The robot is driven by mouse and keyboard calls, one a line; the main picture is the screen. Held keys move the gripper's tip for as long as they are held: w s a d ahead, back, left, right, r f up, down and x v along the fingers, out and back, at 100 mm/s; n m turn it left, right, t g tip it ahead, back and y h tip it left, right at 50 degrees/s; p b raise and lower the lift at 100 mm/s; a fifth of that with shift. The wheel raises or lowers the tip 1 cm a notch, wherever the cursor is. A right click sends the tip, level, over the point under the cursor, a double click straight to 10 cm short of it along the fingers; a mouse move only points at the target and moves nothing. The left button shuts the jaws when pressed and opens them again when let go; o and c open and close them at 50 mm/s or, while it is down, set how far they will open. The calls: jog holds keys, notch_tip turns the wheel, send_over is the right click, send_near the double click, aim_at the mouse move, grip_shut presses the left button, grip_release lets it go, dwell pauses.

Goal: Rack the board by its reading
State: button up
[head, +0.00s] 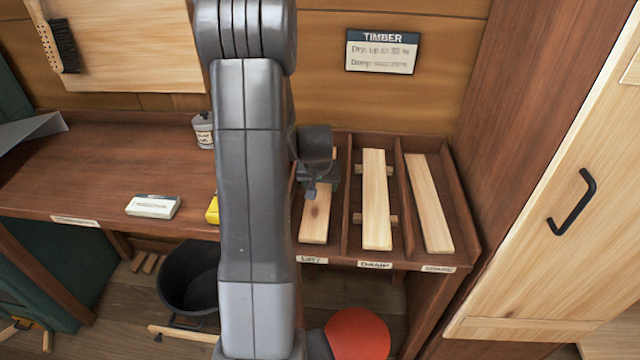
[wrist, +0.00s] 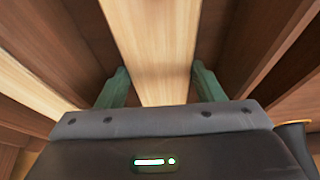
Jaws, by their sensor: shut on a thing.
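My gripper (head: 314,188) is over the left bay of the timber rack (head: 464,225), shut on a pale board (head: 315,222). In the wrist view the held board (wrist: 150,50) runs between the two green fingers, one along each edge. Its near end shows in the bay labelled DRY; my gripper and arm hide its far part. I cannot tell whether it touches the bay floor. A second board (head: 376,200) lies on cross-pieces in the DAMP bay. A third board (head: 430,205) lies in the SPARE bay. A TIMBER sign (head: 382,51) hangs above; its figures are blurred.
Dividers separate the bays. On the bench left of my arm are a white box (head: 153,206), a partly hidden yellow thing (head: 212,209) and a small container (head: 203,130). A black bucket (head: 188,278) and a red round top (head: 357,334) are below. A cabinet (head: 560,180) stands right.

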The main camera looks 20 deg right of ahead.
jog(key=shift+f+b, duration=0.35)
jog(key=shift+b, duration=0.05)
jog(key=o, duration=1.2)
jog(key=shift+r, duration=0.1)
jog(key=v, duration=1.3)
jog(key=shift+s+r, duration=0.2)
jog(key=shift+r, duration=0.1)
jog(key=shift+f, duration=0.1)
jog(key=x, duration=1.3)
jog(key=shift+w+f, duration=0.2)
jog(key=shift+f, duration=0.1)
jog(key=shift+r, duration=0.2)
